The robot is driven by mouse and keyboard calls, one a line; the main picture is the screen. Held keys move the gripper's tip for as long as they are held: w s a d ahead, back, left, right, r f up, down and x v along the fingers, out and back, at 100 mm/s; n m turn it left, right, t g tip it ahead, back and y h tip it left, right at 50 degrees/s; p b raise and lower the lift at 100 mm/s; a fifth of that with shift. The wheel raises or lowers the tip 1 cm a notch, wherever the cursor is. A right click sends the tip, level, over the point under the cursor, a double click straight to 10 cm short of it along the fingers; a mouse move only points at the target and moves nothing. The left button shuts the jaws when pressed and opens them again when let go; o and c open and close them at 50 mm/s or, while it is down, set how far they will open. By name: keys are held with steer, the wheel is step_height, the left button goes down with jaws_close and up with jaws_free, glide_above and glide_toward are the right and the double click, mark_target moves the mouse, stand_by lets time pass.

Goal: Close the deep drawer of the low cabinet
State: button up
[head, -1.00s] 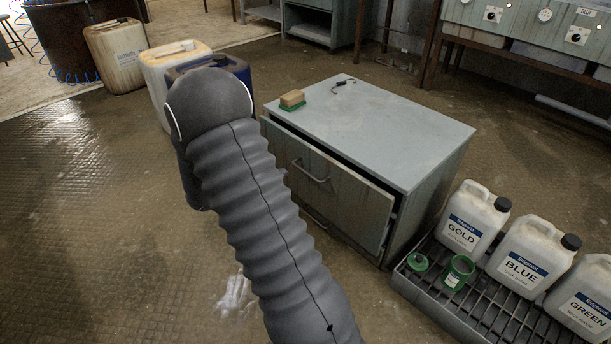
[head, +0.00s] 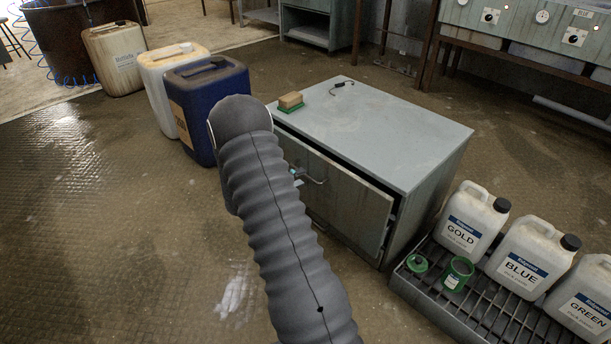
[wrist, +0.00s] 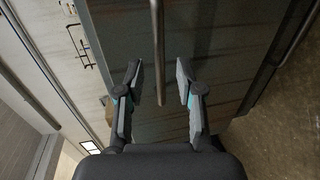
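The low cabinet (head: 385,130) is grey with a flat top. Its upper drawer front (head: 350,200) stands a little out from the body, with a dark gap along its top edge. The drawer's bar handle (head: 316,181) is partly hidden by my arm. In the wrist view the handle (wrist: 157,40) runs between the two fingers of my gripper (wrist: 159,68). My gripper is open, with a gap on each side of the bar, in front of the drawer face (wrist: 215,40). In the head view the arm hides most of the gripper and the cabinet's lower front.
A sponge (head: 290,101) and a small black hooked item (head: 342,86) lie on the cabinet top. A blue canister (head: 222,95) stands left of the cabinet. A grated tray (head: 440,308) with several white jugs stands at right. The floor at left is clear.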

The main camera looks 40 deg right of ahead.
mark_target(305, 175)
steer(key=shift+x, duration=1.95)
steer(key=shift+c, duration=0.3)
jaws_close()
